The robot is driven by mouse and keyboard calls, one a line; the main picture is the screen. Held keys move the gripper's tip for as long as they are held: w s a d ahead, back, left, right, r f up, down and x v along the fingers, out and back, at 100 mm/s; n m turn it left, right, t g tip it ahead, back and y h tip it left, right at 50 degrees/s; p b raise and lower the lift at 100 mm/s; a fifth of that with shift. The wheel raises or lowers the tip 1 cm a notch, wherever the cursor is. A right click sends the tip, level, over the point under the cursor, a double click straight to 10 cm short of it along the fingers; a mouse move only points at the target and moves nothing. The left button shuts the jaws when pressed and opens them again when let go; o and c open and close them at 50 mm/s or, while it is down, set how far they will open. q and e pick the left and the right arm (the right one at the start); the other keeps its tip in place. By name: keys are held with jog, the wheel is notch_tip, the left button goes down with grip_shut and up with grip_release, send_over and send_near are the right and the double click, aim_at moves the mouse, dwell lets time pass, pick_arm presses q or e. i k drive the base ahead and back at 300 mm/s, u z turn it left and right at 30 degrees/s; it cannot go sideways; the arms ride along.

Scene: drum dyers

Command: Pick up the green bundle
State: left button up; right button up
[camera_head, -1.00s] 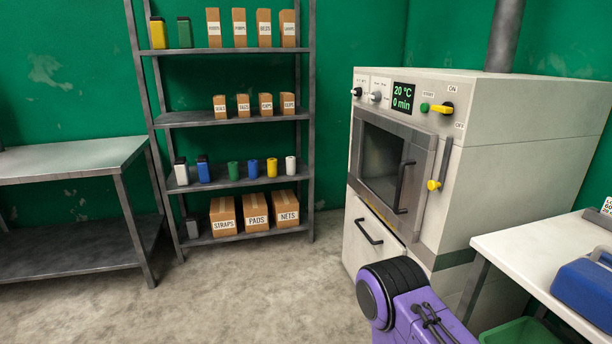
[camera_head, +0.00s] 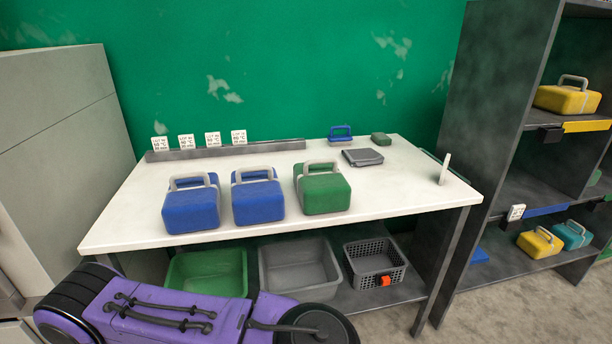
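The green bundle (camera_head: 325,194) is a soft block with a pale strap and a grey carry handle on top. It stands upright on the white table (camera_head: 405,193), at the right end of a row with two blue bundles (camera_head: 191,207) of like shape. A purple arm of mine crosses the bottom left of the view, well in front of the table. Neither gripper's fingers show in this view.
A low ledge with cards (camera_head: 225,145) runs along the table's back. Bins (camera_head: 207,273) sit below. A dark shelf (camera_head: 492,140) stands right.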

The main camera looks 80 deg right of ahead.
aim_at(320, 186)
jog(key=z, duration=2.8)
